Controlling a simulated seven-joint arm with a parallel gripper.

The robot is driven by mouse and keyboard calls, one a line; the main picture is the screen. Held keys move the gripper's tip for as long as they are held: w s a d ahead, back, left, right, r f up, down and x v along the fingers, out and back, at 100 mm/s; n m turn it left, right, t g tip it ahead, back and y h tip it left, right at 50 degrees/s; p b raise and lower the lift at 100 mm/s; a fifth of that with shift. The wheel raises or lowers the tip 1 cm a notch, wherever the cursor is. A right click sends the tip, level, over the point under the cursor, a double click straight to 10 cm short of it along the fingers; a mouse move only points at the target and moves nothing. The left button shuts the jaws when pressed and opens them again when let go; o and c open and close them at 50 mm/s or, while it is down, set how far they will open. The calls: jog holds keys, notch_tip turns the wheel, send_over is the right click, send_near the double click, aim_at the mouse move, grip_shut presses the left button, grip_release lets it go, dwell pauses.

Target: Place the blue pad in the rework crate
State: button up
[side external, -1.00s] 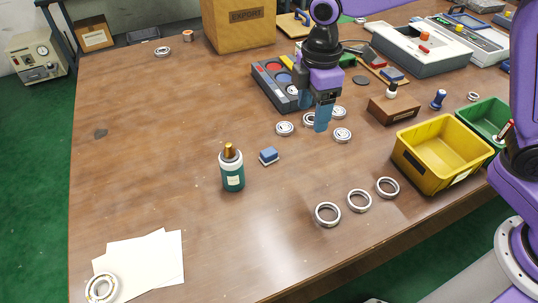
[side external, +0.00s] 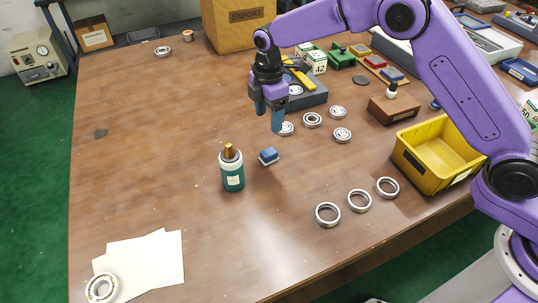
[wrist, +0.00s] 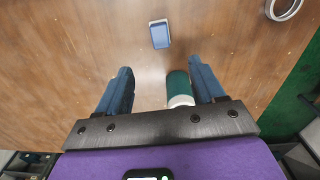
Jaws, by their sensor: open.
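The blue pad (side external: 268,155), a small blue block with a pale base, lies on the table just right of the green bottle. In the wrist view the pad (wrist: 160,34) lies ahead of the fingertips, roughly centred between them. My gripper (side external: 268,116) is open and empty, above the table and behind the pad in the side view; it also shows in the wrist view (wrist: 161,72). A yellow crate (side external: 428,172) stands at the right; its label is not readable, so I cannot tell if it is the rework crate.
The green bottle (side external: 232,170) stands close beside the pad. Three metal rings (side external: 358,201) lie in front of the yellow crate, and several bearings (side external: 312,119) lie behind. A cardboard box (side external: 238,27) marked EXPORT stands at the back. The table's left side is mostly clear.

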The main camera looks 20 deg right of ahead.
aim_at(269, 151)
notch_tip(269, 151, down, 14)
jog(key=shift+r, duration=0.1)
dwell(0.5)
jog(key=shift+c, duration=0.3)
jog(key=c, duration=1.2)
jog(key=shift+o, duration=0.2)
jog(key=shift+r, duration=0.5)
notch_tip(269, 151, up, 2)
jog(key=shift+r, duration=0.1)
jog(key=s+d+r, duration=0.6)
jog(key=s+r, duration=0.3)
jog(key=s, duration=0.3)
jog(key=shift+s+d+r, duration=0.25)
jog(key=shift+d+r, duration=0.05)
jog(key=shift+r, duration=0.1)
